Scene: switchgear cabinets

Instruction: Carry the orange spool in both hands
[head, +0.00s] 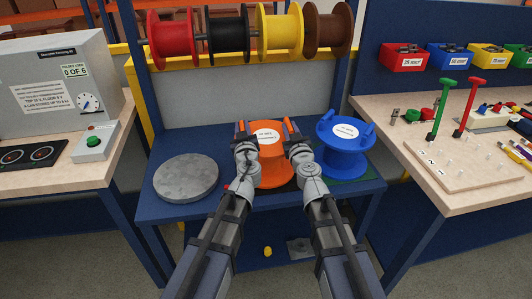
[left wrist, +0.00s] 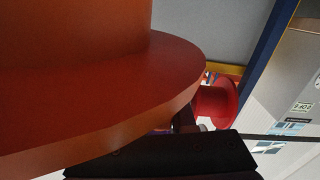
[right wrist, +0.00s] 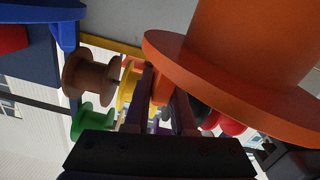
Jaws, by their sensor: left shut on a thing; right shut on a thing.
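The orange spool (head: 271,170) stands upright in the head view, at the middle of the blue shelf, with a white label on its top. Orange handles rise at the left and right of its top. My left gripper (head: 243,140) is shut on the spool's left handle. My right gripper (head: 297,141) is shut on its right handle. The spool fills much of the left wrist view (left wrist: 90,90) and the upper right of the right wrist view (right wrist: 250,70). The arms hide parts of its sides, and I cannot tell whether its base touches the shelf.
A blue spool (head: 344,150) stands close on the right. A grey round disc (head: 186,178) lies on the blue shelf (head: 150,208) to the left. Red (head: 172,38), black, yellow and brown spools hang on a bar above. Workbenches flank both sides.

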